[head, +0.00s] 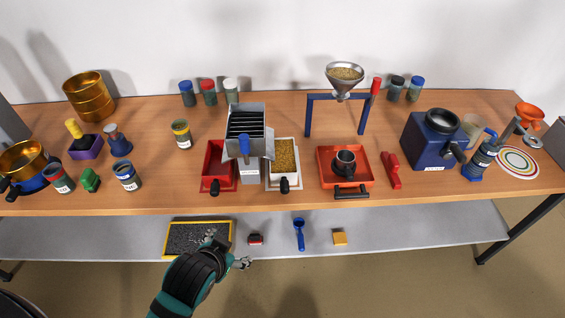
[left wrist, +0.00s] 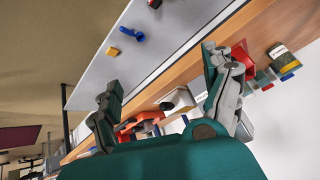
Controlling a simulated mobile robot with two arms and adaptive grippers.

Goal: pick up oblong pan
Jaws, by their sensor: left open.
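Two narrow oblong pans with black handles stand on the table in the head view: a red pan (head: 211,176) and a white-rimmed pan (head: 271,184) filled with golden grain. They flank a grey slotted hopper (head: 239,117). A squarer orange-red tray (head: 327,166) is further right, holding a dark cup. I cannot tell which one the task names. My left gripper (head: 228,250) is open and empty, low in front of the table's front edge, over the lower shelf's front. In the left wrist view, its fingers (left wrist: 160,76) are spread wide with nothing between them. My right gripper is not seen.
The grey lower shelf (head: 370,232) holds a yellow-framed dark tray (head: 190,229), a small red item (head: 256,239), a blue scoop (head: 299,234) and a yellow block (head: 339,237). The table's front edge lies between gripper and pans. A funnel stand (head: 308,117) is behind.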

